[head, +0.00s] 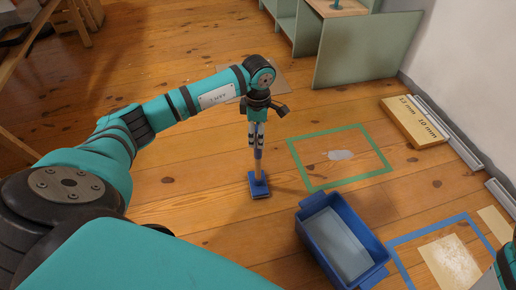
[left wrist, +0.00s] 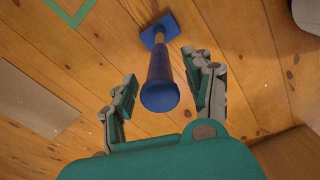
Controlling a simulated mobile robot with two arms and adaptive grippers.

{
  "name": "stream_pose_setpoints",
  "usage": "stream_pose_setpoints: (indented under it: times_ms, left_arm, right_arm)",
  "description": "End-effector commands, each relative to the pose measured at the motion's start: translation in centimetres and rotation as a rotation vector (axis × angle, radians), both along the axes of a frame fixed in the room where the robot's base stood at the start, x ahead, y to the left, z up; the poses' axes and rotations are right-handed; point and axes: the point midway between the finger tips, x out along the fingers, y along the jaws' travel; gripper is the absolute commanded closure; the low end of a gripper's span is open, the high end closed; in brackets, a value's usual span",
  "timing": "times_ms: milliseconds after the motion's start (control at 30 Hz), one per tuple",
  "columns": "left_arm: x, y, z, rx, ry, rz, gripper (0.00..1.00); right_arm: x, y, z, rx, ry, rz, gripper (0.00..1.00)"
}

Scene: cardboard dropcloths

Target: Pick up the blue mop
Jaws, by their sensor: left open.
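The blue mop (head: 258,184) stands upright on the wooden floor, with a flat blue head at its foot. In the left wrist view the mop's handle (left wrist: 160,85) points up toward the camera, its round top end nearest. My left gripper (head: 257,136) is above the mop, pointing down, with the upper handle around its fingers. In the left wrist view the left gripper (left wrist: 164,92) is open, one finger on each side of the handle, with gaps visible on both sides. My right gripper is not clearly in view; only a bit of my right arm shows at the lower right edge.
A blue bucket (head: 301,220) with pale water stands right of the mop. A green tape square (head: 293,159) surrounds a pale puddle (head: 340,155). A blue tape outline (head: 398,240) lies at lower right. A board (head: 405,122) and green shelving (head: 352,50) stand farther back. Floor left of the mop is clear.

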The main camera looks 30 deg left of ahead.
Motion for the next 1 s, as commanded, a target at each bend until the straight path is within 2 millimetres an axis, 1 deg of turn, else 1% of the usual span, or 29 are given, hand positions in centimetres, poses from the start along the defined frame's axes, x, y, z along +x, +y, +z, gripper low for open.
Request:
stream_pose_setpoints:
  times_ms: [167,567,867,1000]
  left_arm:
    - [0.01,0.00,0.10,0.000,0.000,0.000,0.47]
    - [0.00,0.00,0.11,0.000,0.000,0.000,1.00]
    - [0.05,0.01,0.23,0.000,-0.001,0.000,1.00]
    - [0.06,0.02,0.65,0.000,-0.002,0.000,1.00]
  right_arm:
    - [0.01,0.00,0.09,0.000,0.001,0.000,0.42]
    - [-0.01,0.01,0.07,0.000,0.000,0.000,0.42]
    - [-0.03,0.01,0.11,0.000,-0.001,0.001,0.42]
    - [-0.08,-0.02,0.41,0.001,-0.004,0.002,0.42]
